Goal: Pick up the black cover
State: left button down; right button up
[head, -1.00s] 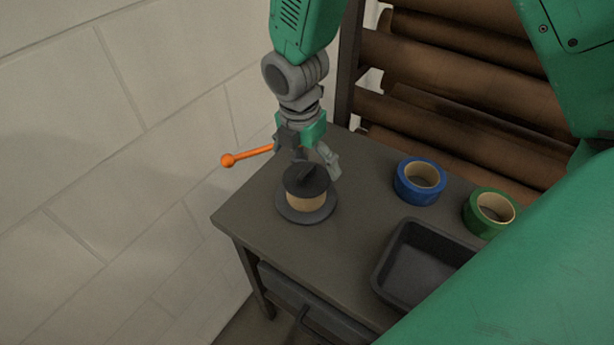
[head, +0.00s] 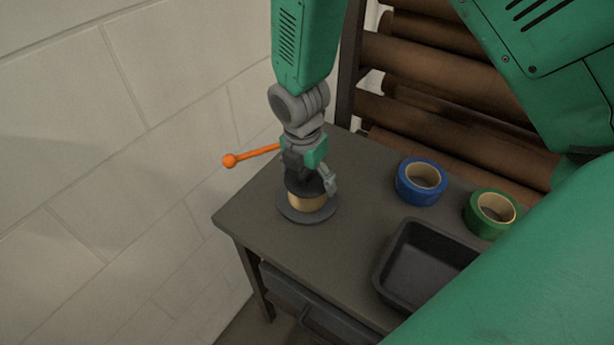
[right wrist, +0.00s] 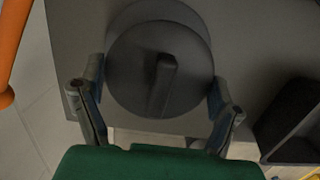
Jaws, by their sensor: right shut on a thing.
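The black cover (head: 297,188) is a dark round disc on top of a tan roll (head: 307,203), which stands on a dark round base (head: 290,214) on the table. In the right wrist view the cover (right wrist: 130,70) shows from above with a raised bar-shaped handle across it. My right gripper (head: 314,181) is down at the cover, with its fingers on opposite sides of the disc. In the right wrist view the gripper (right wrist: 157,88) is shut on the cover's rim. The cover still sits on the roll. My left gripper is not in view.
A blue tape roll (head: 408,190), a green tape roll (head: 477,222) and an empty dark tray (head: 385,268) stand to the right on the dark table (head: 270,240). An orange rod with a ball end (head: 230,161) sticks out left of the gripper. Brown rolls on a rack stand behind.

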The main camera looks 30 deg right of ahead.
aim_at(307, 171)
jog(key=shift+w+r, duration=0.1)
jog(key=shift+r, duration=0.4)
notch_tip(307, 171, up, 9)
jog(key=shift+r+p, duration=0.15)
jog(key=shift+p, duration=0.6)
jog(key=shift+r+p, duration=2.4)
jog(key=shift+p, duration=0.25)
jog(key=shift+f, duration=0.15)
